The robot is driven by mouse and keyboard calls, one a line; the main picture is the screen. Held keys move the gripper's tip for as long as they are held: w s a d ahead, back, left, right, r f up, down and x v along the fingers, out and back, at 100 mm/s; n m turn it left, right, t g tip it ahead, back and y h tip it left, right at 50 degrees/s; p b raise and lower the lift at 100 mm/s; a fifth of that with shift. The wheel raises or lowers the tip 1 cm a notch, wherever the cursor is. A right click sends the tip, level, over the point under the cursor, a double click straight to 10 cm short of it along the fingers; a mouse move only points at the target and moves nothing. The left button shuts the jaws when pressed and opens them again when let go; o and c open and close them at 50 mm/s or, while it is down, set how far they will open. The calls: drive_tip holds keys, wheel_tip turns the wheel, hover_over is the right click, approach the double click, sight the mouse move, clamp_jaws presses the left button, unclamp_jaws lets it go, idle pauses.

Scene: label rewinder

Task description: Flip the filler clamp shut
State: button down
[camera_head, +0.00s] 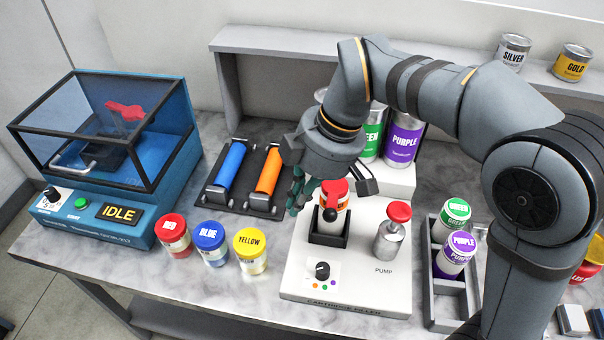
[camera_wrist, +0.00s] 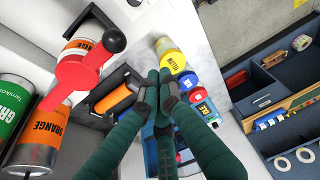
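The filler (camera_head: 300,285) is a white block on the table with a dial, a red-topped pump and a black-rimmed holder. Its clamp has a red arm (camera_wrist: 82,72) and a black knob (camera_wrist: 113,40), both seen close up in the wrist view. The red part (camera_head: 331,187) also shows at the holder in the head view, partly behind my gripper. An orange-labelled container (camera_wrist: 80,46) sits beside the red arm. I cannot tell whether the arm presses on it. My gripper (camera_wrist: 159,78) has its green fingers bunched together and empty, left of the clamp in the head view, apart from it.
Red, blue and yellow jars (camera_head: 250,250) stand left of the filler. Blue and orange rollers (camera_head: 268,170) lie behind them. Green and purple cans (camera_head: 402,143) stand behind the filler. A grey rack (camera_head: 440,310) with jars is at its right. A blue machine (camera_head: 105,225) reads IDLE.

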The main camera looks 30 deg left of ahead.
drive_tip(key=v, duration=0.6)
drive_tip(key=shift+w+d+r+p, duration=0.2)
drive_tip(key=shift+w+d+p, duration=0.1)
drive_tip(key=shift+d+p, duration=0.15)
drive_tip(key=shift+f, duration=0.1)
wheel_tip(320, 180, down, 9)
drive_tip(key=shift+d+b, duration=0.3)
drive_tip(key=shift+d, duration=0.1)
drive_tip(key=shift+w, duration=0.2)
idle(0.3)
